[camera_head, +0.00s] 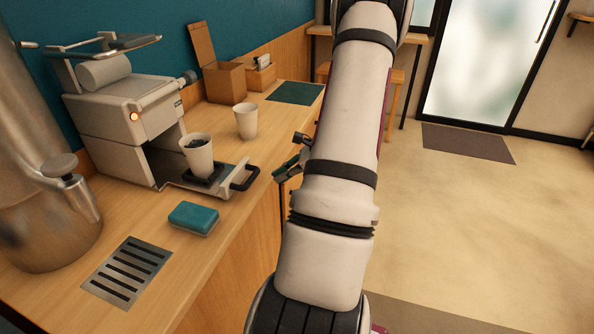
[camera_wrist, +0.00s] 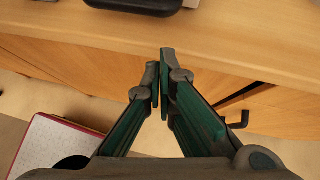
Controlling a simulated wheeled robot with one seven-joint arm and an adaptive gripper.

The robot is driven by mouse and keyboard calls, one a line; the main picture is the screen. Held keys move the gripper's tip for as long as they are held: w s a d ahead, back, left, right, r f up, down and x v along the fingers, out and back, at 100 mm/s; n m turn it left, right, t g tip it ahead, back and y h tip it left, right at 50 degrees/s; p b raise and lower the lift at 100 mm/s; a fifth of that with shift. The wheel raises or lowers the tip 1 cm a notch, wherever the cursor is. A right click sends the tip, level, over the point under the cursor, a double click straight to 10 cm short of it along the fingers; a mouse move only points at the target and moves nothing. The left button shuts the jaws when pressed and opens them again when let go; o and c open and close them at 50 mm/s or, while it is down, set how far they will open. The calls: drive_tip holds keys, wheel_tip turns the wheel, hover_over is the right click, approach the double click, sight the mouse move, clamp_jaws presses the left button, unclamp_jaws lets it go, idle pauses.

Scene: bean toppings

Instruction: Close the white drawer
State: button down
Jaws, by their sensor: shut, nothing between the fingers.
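The white drawer (camera_head: 222,185) of the coffee machine (camera_head: 125,105) is pulled out over the counter, with its black handle (camera_head: 245,178) facing right. A white cup with dark contents (camera_head: 199,158) stands on a dark base in it. The handle's dark edge also shows at the top of the wrist view (camera_wrist: 135,5). My gripper (camera_head: 288,166) is just right of the handle, apart from it, beyond the counter edge and partly hidden by my arm. In the wrist view my gripper (camera_wrist: 160,62) has its fingertips together and empty, pointing toward the counter edge.
A second white cup (camera_head: 246,121) stands behind the drawer. A blue sponge (camera_head: 194,217) and a metal drain grille (camera_head: 127,271) lie in front. A wooden counter front with a black handle (camera_wrist: 240,121) lies below the edge.

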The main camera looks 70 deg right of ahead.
sight(216, 172)
drive_tip(key=shift+w+a+r, duration=0.2)
drive_tip(key=shift+w, duration=0.45)
drive_tip(key=shift+w+a+r, duration=0.15)
drive_tip(key=shift+w, duration=0.5)
drive_tip(key=shift+w, duration=0.15)
drive_tip(key=w+b, duration=0.1)
drive_tip(key=w, duration=0.6)
drive_tip(key=w+a+b, duration=0.1)
drive_tip(key=w, duration=0.6)
drive_tip(key=w+b, duration=0.2)
drive_tip(key=w, duration=0.5)
drive_tip(key=shift+a, duration=0.35)
drive_tip(key=shift+w+r, duration=0.1)
